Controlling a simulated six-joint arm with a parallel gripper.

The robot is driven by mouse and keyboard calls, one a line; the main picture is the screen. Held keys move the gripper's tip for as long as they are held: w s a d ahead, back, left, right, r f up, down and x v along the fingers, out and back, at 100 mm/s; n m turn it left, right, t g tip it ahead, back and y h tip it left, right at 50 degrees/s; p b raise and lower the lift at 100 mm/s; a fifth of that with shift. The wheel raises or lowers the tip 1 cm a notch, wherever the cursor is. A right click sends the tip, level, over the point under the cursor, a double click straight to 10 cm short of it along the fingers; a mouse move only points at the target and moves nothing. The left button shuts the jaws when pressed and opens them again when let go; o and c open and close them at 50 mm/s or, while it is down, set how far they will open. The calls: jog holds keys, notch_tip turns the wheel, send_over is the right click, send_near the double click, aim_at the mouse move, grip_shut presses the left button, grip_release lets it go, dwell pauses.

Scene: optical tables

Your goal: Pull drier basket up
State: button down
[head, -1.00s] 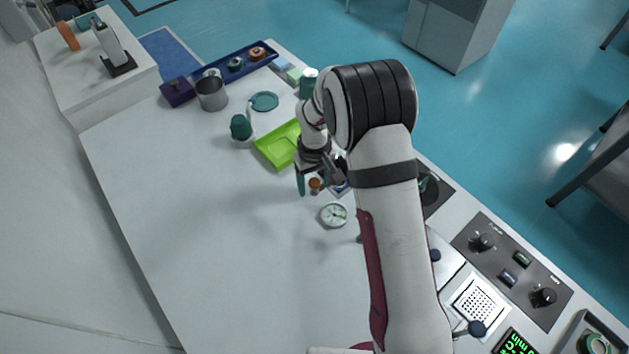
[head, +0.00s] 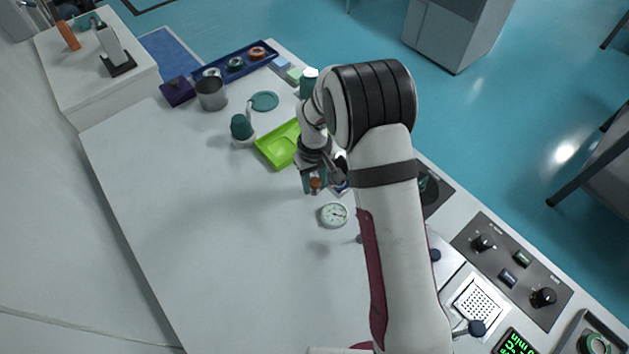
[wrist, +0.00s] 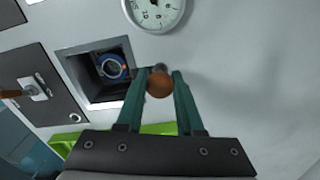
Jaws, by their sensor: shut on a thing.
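My gripper (wrist: 162,78) is shut on a round orange-brown knob (wrist: 159,86), with one green finger on each side of it. A small grey end shows just beyond the knob. Beside the knob on the left in the wrist view is a square opening (wrist: 84,92) with a blue ring-shaped thing (wrist: 111,67) down inside it. I cannot tell whether that ring belongs to the drier basket. In the head view my gripper (head: 315,185) is low at the bench, and my arm hides most of the opening.
A round white dial (head: 334,214) lies close to my gripper. A green tray (head: 279,145) is behind it. A dark panel with a lever (wrist: 38,90) is left of the opening in the wrist view. The white bench top (head: 210,220) to the left is clear.

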dwell(0.8)
notch_tip(320, 180, up, 7)
jog(key=shift+f, duration=0.2)
jog(key=c, duration=0.5)
grip_release()
jog(key=shift+c, duration=0.2)
notch_tip(320, 180, up, 16)
jog(key=shift+f, duration=0.15)
